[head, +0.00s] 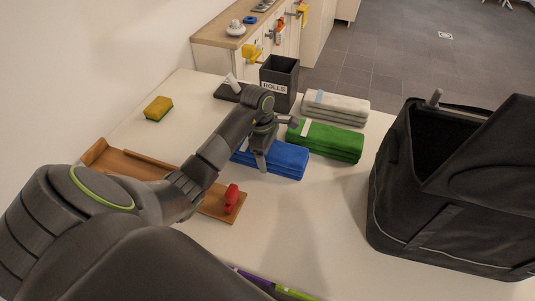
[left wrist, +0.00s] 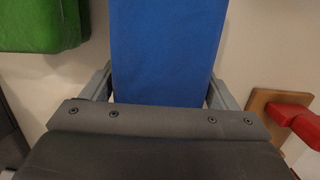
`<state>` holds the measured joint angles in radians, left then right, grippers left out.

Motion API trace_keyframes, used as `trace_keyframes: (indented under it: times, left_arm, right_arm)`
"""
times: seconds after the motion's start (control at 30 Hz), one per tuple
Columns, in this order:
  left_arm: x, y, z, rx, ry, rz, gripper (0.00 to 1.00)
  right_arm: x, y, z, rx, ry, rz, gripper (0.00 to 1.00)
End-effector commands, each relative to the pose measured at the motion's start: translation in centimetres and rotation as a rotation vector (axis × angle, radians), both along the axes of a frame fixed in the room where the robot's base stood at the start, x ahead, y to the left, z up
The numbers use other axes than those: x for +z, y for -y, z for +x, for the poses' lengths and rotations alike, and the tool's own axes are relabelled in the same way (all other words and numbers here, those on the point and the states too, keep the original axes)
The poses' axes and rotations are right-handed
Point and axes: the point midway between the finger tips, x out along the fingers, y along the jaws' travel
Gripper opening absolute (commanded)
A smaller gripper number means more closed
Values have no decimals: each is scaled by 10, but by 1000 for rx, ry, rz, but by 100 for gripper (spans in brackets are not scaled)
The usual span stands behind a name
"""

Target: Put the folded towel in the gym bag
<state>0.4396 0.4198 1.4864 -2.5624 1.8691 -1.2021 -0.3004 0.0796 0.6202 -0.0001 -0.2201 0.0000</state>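Three folded towels lie on the white table: a blue towel (head: 285,163), a green towel (head: 325,142) and a whitish-grey towel (head: 337,108). My left gripper (head: 278,146) is at the blue towel, with its fingers spread. In the left wrist view the blue towel (left wrist: 165,50) lies between the two fingers of the gripper (left wrist: 160,82); firm contact cannot be told. The green towel (left wrist: 42,25) is at the upper left there. The black gym bag (head: 430,215) stands open at the right. Its inside bottom is hidden. My right gripper does not show.
A black bin marked ROLLS (head: 279,82) stands behind the towels. A yellow-green sponge (head: 158,108) lies at the back left. A wooden tray (head: 125,163) with a red object (head: 231,198) lies under my left arm. Bare table lies between towels and bag.

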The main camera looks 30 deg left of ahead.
Motion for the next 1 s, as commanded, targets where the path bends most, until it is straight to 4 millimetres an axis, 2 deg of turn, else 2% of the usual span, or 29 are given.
trace_keyframes:
  times: [0.03, 0.27, 0.47, 0.57, 0.67, 0.8, 0.83, 1.0]
  left_arm:
    - [0, 0, 0, 0, 0, 0, 74]
    - [1, 0, 0, 0, 2, 0, 44]
    - [2, 0, 1, -1, 2, 1, 43]
    - [8, 0, 2, 0, 6, 0, 43]
    - [23, -1, 2, -1, 8, 3, 43]
    - [55, -1, 2, -2, 9, 4, 43]
    - [65, -1, 1, 0, 5, 2, 43]
    - [87, 0, 0, 0, 2, 0, 43]
  right_arm:
    - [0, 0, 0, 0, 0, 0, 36]
    - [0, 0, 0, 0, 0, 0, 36]
    - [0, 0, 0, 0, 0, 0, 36]
    - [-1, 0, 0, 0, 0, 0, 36]
    - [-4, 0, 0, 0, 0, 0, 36]
    - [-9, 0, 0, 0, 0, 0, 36]
    - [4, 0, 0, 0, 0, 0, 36]
    - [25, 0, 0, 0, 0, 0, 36]
